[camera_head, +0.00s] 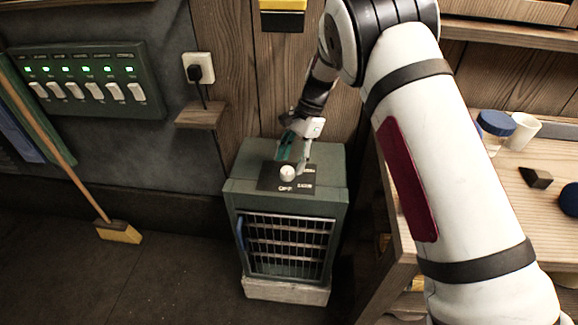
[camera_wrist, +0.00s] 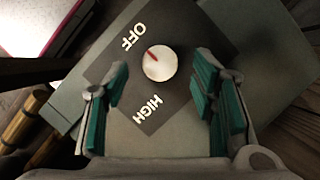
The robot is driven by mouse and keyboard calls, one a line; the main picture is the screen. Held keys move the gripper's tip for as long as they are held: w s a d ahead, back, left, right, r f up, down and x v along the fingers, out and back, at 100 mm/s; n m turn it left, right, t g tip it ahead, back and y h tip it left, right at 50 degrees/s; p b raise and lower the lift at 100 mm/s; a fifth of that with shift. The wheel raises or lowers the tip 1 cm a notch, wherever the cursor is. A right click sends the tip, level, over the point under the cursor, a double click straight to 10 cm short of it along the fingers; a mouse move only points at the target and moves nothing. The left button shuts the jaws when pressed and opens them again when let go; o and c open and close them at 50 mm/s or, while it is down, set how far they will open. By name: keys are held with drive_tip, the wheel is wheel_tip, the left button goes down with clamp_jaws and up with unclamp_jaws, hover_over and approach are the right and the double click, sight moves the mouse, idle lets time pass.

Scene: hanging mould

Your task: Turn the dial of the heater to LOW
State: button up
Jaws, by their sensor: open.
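The heater (camera_head: 243,188) is a dark green box with a barred front, standing on a pale block. On its top is a black label plate (camera_head: 268,180) with a round white dial (camera_head: 287,173). In the wrist view, the dial (camera_wrist: 159,65) has a red mark pointing to the upper left, toward OFF. HIGH is printed below it; I cannot make out LOW there. My gripper (camera_head: 294,160) is over the heater top, its fingers pointing down. In the wrist view, its teal-padded fingers (camera_wrist: 161,82) are apart, with the dial between and slightly beyond them, apparently untouched.
A wooden table (camera_head: 510,180) at the right holds a blue-lidded jar (camera_head: 495,123), a white cup (camera_head: 523,132) and a dark block (camera_head: 535,177). A switch panel (camera_head: 88,82) and a plugged socket (camera_head: 198,69) are on the wall. A broom (camera_head: 118,232) leans left; floor between is clear.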

sight(287, 173)
drive_tip(key=shift+x, duration=1.3)
drive_tip(key=shift+c, duration=0.4)
drive_tip(key=c, duration=1)
drive_tip(key=shift+c, duration=0.2)
drive_tip(key=shift+n+b, duration=0.3)
drive_tip(key=shift+w+a+f+n+g+b, duration=0.1)
drive_tip(key=shift+n+g+b, duration=0.3)
drive_tip(key=shift+n+b, duration=0.4)
drive_tip(key=n+h+b, duration=0.2)
drive_tip(key=n, duration=0.1)
drive_tip(key=shift+n, duration=0.4)
drive_tip(key=n+h, duration=0.1)
drive_tip(key=n, duration=0.1)
drive_tip(key=n+h+b, duration=0.1)
drive_tip(key=n, duration=0.2)
drive_tip(key=shift+a+n+g+b, duration=0.2)
drive_tip(key=shift+n+g+b, duration=0.1)
